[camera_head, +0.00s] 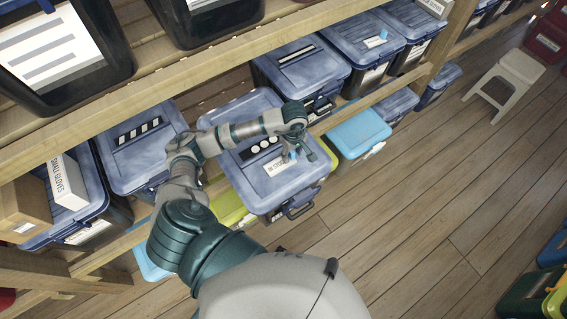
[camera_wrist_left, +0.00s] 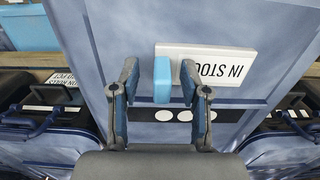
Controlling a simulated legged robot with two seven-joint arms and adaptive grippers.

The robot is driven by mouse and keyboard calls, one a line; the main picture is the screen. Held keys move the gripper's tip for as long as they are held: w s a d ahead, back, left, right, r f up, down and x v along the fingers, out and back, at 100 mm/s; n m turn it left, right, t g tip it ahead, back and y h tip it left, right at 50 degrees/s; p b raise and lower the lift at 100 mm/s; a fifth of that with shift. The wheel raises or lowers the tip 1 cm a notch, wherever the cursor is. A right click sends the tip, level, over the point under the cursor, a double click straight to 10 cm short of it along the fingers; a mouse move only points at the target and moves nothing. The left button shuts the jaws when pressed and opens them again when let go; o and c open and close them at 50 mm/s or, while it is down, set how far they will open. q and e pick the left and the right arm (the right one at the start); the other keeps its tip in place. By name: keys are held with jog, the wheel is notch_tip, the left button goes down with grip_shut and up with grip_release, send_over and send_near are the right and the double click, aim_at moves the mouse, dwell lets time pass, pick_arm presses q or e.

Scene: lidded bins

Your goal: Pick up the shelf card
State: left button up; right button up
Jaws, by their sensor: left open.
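The shelf card (camera_head: 275,166) is a white "IN STOCK" plate with a light-blue tab, lying on the blue lid of a pulled-out bin (camera_head: 245,107). In the left wrist view the card (camera_wrist_left: 222,62) appears upside down, with its blue tab (camera_wrist_left: 162,80) standing towards me. My left gripper (camera_head: 300,154) is over the lid at the card. In the left wrist view the open fingers (camera_wrist_left: 159,76) stand on either side of the tab, with a visible gap on each side. Part of the card is hidden behind the tab and fingers. My right gripper is not in view.
Other blue lidded bins (camera_head: 302,62) stand on the wooden shelf on both sides. A light-blue bin (camera_head: 359,132) sits lower. A pale stool (camera_head: 510,75) stands on the open wooden floor.

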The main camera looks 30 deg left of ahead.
pick_arm(q)
jog(key=shift+a+f, duration=0.1)
jog(key=shift+a, duration=0.2)
grip_shut()
jog(key=shift+d, duration=0.1)
